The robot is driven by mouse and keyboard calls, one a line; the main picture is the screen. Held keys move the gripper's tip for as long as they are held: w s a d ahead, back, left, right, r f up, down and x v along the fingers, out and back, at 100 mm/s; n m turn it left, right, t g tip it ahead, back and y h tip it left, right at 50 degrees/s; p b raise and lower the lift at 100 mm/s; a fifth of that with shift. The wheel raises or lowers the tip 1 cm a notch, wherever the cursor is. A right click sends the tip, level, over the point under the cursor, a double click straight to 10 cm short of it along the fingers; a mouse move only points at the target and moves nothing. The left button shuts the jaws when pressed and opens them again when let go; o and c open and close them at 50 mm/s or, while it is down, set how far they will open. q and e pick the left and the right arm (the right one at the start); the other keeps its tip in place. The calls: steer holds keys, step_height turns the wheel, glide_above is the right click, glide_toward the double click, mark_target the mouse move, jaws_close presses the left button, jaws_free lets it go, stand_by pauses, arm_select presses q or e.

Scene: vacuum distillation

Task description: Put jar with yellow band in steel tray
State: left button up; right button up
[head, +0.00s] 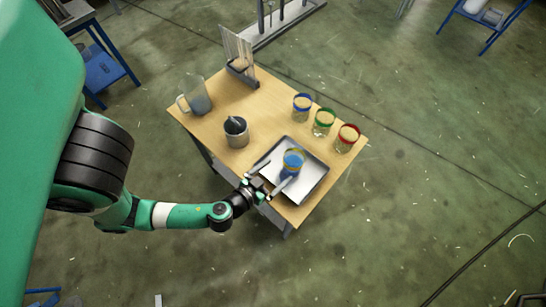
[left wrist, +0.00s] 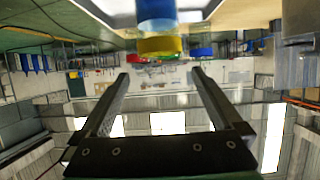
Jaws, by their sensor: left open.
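The jar with the yellow band (head: 293,160), with blue inside, stands in the steel tray (head: 314,181) on the wooden table. It also shows at the top of the left wrist view (left wrist: 160,46), beyond my fingertips. My left gripper (head: 277,172) is open at the tray's near left side. Its two fingers point toward the jar, and nothing shows between them in the left wrist view (left wrist: 160,75). In the head view I cannot tell whether a finger touches the jar. My right gripper is not in view.
Blue-banded (head: 302,107), green-banded (head: 323,123) and red-banded (head: 347,138) jars stand in a row behind the tray. A metal pot with a dark top (head: 237,133), a clear jug (head: 197,97) and a rack (head: 238,60) stand on the left and far parts of the table.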

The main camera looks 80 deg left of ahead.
arm_select(q)
steer(key=shift+s+d+r, duration=0.3)
steer(key=shift+s, duration=0.15)
steer(key=shift+w, duration=0.1)
steer(key=w+d+r+t+h, duration=0.1)
steer(key=w+d+r+t, duration=0.15)
steer(key=w+r, duration=0.7)
steer(key=w+d+r+t+h, duration=0.1)
steer(key=w+d+r+t, duration=0.1)
steer(key=w+r, duration=0.45)
steer(key=w+d+r+m+t, duration=0.1)
steer(key=w+d+r+t, duration=0.15)
steer(key=r, duration=0.75)
steer(key=w+d+r+t+h, duration=0.1)
steer(key=w+r, duration=0.4)
steer(key=r, duration=0.3)
steer(key=s+d+r+m+t+h, duration=0.2)
steer(key=s+r+t, duration=0.1)
steer(key=r, duration=0.7)
steer(key=s+d+r+m+t+h, duration=0.1)
steer(key=s+r+m+t+h, duration=0.2)
steer(key=r, duration=0.7)
steer(key=s+d+r+m+t+h, duration=0.2)
steer(key=s+r+t, duration=0.1)
steer(key=r, duration=0.8)
step_height(320, 180, up, 22)
steer(key=p, duration=2.2)
steer(key=shift+w+f, duration=0.2)
steer(key=shift+w, duration=0.1)
